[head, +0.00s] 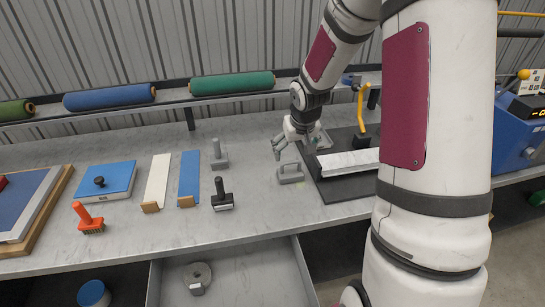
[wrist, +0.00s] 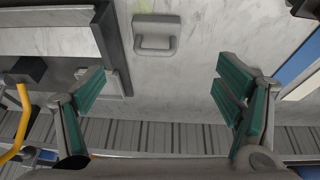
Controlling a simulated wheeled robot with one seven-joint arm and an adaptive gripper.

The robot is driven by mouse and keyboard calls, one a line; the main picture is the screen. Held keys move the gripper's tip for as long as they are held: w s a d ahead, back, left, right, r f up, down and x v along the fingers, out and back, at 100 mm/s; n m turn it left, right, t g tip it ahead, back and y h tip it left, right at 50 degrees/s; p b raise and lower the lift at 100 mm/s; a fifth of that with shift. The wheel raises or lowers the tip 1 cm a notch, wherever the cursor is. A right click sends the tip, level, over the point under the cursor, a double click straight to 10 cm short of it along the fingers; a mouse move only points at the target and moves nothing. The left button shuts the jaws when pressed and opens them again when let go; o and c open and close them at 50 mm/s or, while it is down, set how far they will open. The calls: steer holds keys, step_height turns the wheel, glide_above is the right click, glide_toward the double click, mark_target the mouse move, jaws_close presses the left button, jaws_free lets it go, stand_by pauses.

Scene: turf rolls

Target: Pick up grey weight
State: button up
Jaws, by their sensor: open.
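The grey weight (head: 290,174), a block with a handle loop, sits on the grey bench just left of a dark mat. It also shows at the top middle of the wrist view (wrist: 156,43), lying on the bench top. My gripper (head: 293,148) hangs above and slightly behind the weight in the head view, apart from it. In the wrist view my gripper (wrist: 162,88) has its green-padded fingers spread wide, with bare bench between them. The weight lies beyond the fingertips, roughly centred between the two fingers.
The dark mat (head: 345,187) with a pale slab (head: 348,162) and a yellow-handled tool (head: 361,108) is to the right. A grey tool (head: 218,155) and a black-handled tool (head: 221,196) stand left. An open drawer below holds a grey round object (head: 197,276). Bench around the weight is clear.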

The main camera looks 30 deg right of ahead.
step_height(320, 180, down, 3)
steer(key=d, duration=0.2)
glide_toward(291, 171)
steer(key=x, duration=0.4)
steer(key=shift+s+a+f, duration=0.1)
steer(key=shift+s+f, duration=0.25)
steer(key=shift+w+p+x, duration=0.1)
steer(key=shift+p+x, duration=0.1)
steer(key=shift+x, duration=1.1)
steer(key=shift+w+p+x, duration=0.15)
steer(key=shift+p+x, duration=0.05)
steer(key=shift+x, duration=1.1)
steer(key=shift+r, duration=0.15)
steer(key=c, duration=1.3)
steer(key=shift+w+r, duration=0.1)
steer(key=c, duration=0.4)
